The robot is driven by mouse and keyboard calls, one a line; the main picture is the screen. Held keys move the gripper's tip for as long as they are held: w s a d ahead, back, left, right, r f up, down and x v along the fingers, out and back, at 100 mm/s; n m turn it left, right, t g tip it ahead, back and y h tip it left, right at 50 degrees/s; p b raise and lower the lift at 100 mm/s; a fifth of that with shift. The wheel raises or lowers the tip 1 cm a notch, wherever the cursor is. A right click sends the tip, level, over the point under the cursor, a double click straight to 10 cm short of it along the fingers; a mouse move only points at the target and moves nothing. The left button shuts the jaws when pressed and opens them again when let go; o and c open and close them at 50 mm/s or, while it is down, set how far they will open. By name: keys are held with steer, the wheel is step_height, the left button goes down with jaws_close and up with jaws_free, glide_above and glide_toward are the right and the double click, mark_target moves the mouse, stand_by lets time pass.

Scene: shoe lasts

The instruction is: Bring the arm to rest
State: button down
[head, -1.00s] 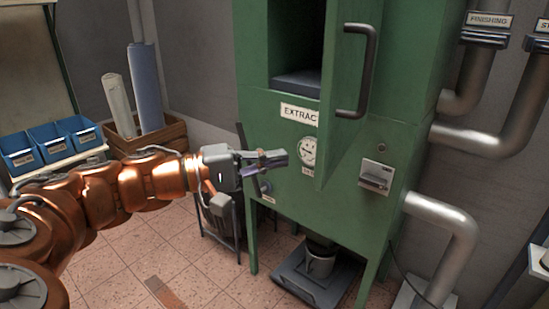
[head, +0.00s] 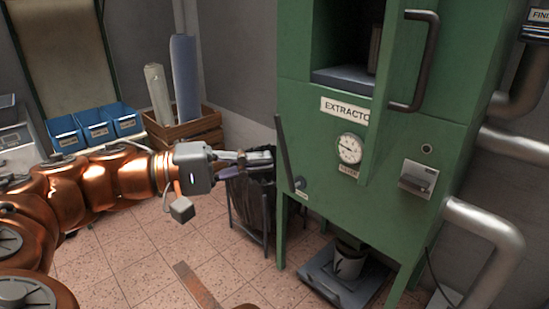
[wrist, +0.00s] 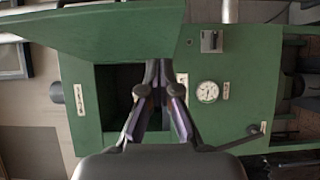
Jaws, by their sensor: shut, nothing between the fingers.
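My copper arm reaches in from the left in the head view and ends in my grey gripper (head: 262,157). The gripper is shut and empty, in front of the green extractor cabinet (head: 330,200), near its left edge and lever. In the wrist view the closed fingers (wrist: 163,68) meet in front of the cabinet (wrist: 255,70). The cabinet's door (head: 394,90) stands open, and its opening shows a dark inside with a grey shelf. Whether the fingers touch anything cannot be told, but they look clear.
A dial gauge (head: 349,148) and a black lever (head: 282,150) are on the cabinet front. A dark bin (head: 250,200) stands left of it. A pail (head: 347,262) sits on a platform below. Blue bins (head: 95,125) and a wooden crate (head: 190,128) stand behind my arm.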

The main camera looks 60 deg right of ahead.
steer(key=shift+a, duration=0.35)
steer(key=s+a+f+n+t+y+p, duration=0.1)
steer(key=s+f+n+t+y, duration=0.2)
steer(key=f, duration=0.4)
steer(key=a+f+n+t+y+p, duration=0.2)
steer(key=f+t+y, duration=0.15)
steer(key=f, duration=0.45)
steer(key=a+f+n+t+y, duration=0.2)
steer(key=a+f, duration=0.1)
steer(key=a, duration=0.5)
steer(key=w+a+f+n+t+y+p, duration=0.1)
steer(key=a+f+n+t+y, duration=0.1)
steer(key=a, duration=0.6)
steer(key=shift+f+t+y, duration=0.45)
steer(key=shift+f+y, duration=0.4)
steer(key=shift+f, duration=0.1)
steer(key=shift+d, duration=0.1)
